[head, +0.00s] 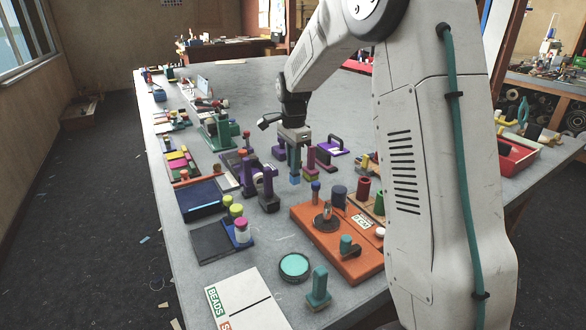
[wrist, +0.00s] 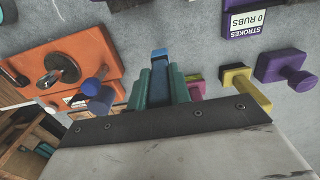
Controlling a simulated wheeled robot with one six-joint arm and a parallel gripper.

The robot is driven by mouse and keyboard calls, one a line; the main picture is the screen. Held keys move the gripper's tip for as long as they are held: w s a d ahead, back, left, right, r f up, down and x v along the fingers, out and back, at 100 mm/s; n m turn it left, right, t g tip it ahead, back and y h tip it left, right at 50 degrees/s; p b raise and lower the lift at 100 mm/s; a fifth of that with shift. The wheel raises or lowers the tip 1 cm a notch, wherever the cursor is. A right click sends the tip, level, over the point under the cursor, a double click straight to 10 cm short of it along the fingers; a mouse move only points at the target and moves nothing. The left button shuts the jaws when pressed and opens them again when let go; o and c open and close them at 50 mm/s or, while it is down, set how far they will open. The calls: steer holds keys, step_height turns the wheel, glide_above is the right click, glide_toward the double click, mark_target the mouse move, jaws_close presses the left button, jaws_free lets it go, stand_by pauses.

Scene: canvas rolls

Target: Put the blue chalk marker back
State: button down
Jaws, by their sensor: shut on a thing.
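My gripper (head: 294,170) hangs over the middle of the grey table, pointing down. Its teal fingers (wrist: 161,90) are shut on a blue bar-shaped thing, which looks like the blue chalk marker (wrist: 159,66). In the head view the blue end of the marker (head: 295,180) shows below the fingers, upright. I cannot tell how far it is above the table. The upper part of the marker is hidden by the fingers.
An orange board (head: 336,248) with a blue post (head: 316,190) stands just in front of my gripper. A dark cup (head: 339,194) and a red cup (head: 363,187) are behind it. Purple tools (head: 266,188) stand close left. Bare table shows around the teal dish (head: 294,267).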

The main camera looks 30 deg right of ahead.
steer(key=shift+w+d, duration=0.15)
steer(key=shift+w, duration=0.1)
steer(key=shift+f, duration=1.75)
steer(key=shift+f, duration=0.15)
steer(key=c, duration=1.3)
jaws_free()
